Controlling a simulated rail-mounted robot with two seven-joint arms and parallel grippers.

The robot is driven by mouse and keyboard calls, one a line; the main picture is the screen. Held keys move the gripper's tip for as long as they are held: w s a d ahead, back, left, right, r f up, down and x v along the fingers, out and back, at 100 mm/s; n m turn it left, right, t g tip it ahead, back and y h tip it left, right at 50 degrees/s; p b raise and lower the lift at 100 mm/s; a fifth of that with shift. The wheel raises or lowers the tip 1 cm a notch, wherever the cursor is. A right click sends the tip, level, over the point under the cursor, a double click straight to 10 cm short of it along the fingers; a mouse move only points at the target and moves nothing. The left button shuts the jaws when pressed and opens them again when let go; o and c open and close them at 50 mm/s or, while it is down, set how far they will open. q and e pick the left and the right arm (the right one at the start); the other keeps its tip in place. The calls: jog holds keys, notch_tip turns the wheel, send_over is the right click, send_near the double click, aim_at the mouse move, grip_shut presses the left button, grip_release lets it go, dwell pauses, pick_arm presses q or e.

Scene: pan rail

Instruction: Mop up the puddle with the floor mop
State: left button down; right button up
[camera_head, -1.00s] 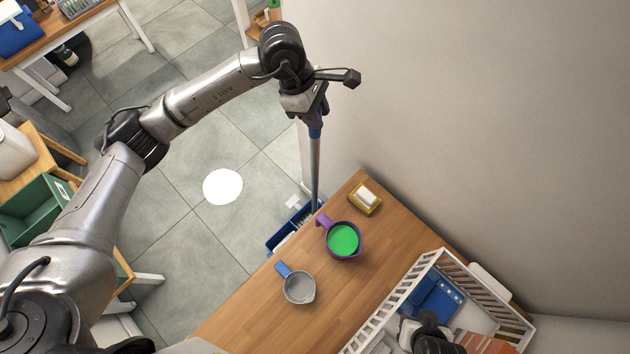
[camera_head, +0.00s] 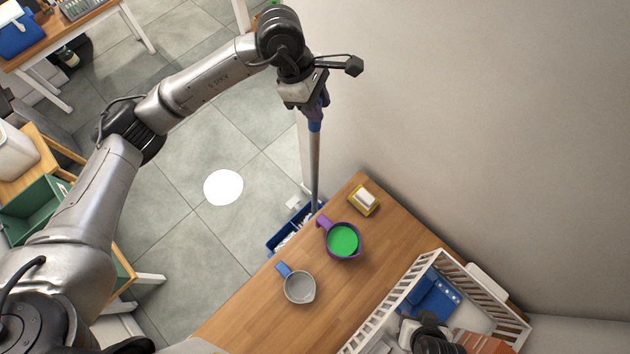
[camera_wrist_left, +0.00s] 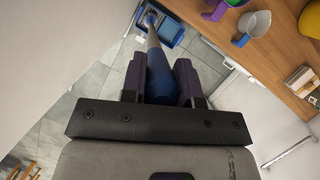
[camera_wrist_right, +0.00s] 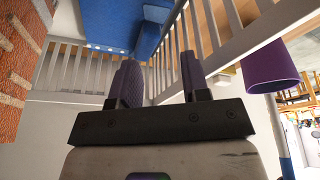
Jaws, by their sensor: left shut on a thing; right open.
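The puddle (camera_head: 223,187) is a white round patch on the grey tiled floor, left of the mop. The floor mop (camera_head: 315,165) has a grey pole with a blue grip and stands close to upright between the wall and the wooden table. My left gripper (camera_head: 314,112) is shut on its blue grip, which also shows between the fingers in the left wrist view (camera_wrist_left: 160,82). The mop's lower end reaches a blue bin (camera_wrist_left: 168,28); its head is hard to make out. My right gripper (camera_wrist_right: 162,82) is open and empty near a white slatted crate (camera_wrist_right: 75,68).
The wooden table (camera_head: 245,312) holds a grey cup (camera_head: 299,288), a purple cup with green contents (camera_head: 343,240) and a sponge on a yellow dish (camera_head: 363,200). The wall (camera_head: 480,120) is close right of the mop. Open floor surrounds the puddle.

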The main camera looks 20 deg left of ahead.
aim_at(320, 98)
pick_arm(q)
jog(key=shift+r, duration=0.3)
jog(key=shift+r+p, duration=0.7)
jog(key=shift+r, duration=1.65)
jog(key=shift+r, duration=0.1)
dwell(0.5)
